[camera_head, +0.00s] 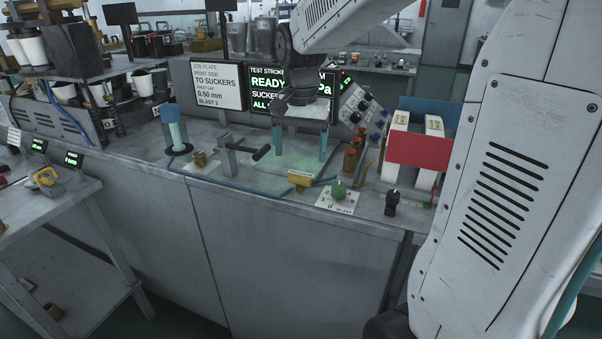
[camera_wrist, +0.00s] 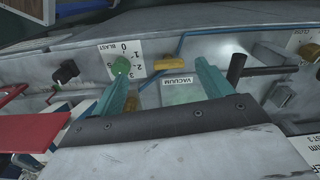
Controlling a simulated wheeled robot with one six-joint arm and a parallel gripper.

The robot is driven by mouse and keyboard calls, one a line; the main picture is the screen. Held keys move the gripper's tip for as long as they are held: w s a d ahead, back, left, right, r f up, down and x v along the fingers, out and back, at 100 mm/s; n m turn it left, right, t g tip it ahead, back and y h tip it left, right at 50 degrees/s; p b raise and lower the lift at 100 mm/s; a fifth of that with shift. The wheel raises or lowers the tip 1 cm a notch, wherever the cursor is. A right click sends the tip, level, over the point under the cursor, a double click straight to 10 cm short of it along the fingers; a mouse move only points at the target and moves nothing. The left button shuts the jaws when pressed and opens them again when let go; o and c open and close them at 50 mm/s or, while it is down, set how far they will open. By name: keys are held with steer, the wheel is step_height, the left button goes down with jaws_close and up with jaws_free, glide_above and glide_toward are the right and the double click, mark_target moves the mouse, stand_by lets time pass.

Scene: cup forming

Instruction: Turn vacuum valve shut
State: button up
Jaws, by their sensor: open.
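The vacuum valve has a short yellow handle (camera_head: 300,179) on the bench top near its front edge. In the wrist view the yellow handle (camera_wrist: 168,62) lies crosswise, just beyond a small VACUUM label (camera_wrist: 176,80), with blue hose running from it. My gripper (camera_head: 301,158) points down over the bench, open and empty, its two teal fingers apart. In the wrist view my gripper (camera_wrist: 162,70) has a fingertip toward each side of the handle. No contact shows, and the exact height gap is hard to tell.
A green knob (camera_head: 339,190) on a BLAST dial plate and a black knob (camera_head: 392,203) stand to the right. A black-handled lever (camera_head: 262,152) stands left. A red panel (camera_head: 418,152) and amber bottles (camera_head: 350,160) are at right. A screen (camera_head: 265,92) reading READY stands behind.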

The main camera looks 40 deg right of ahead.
mark_target(300, 176)
steer(key=w, duration=0.1)
steer(key=w+d+f, duration=0.1)
steer(key=w+d+m, duration=0.1)
steer(key=shift+f, duration=0.25)
steer(key=shift+w+d+f, duration=0.1)
steer(key=shift+w+f, duration=0.05)
steer(key=shift+f, duration=0.1)
step_height(300, 176, down, 7)
steer(key=shift+f, duration=0.2)
steer(key=c, duration=1)
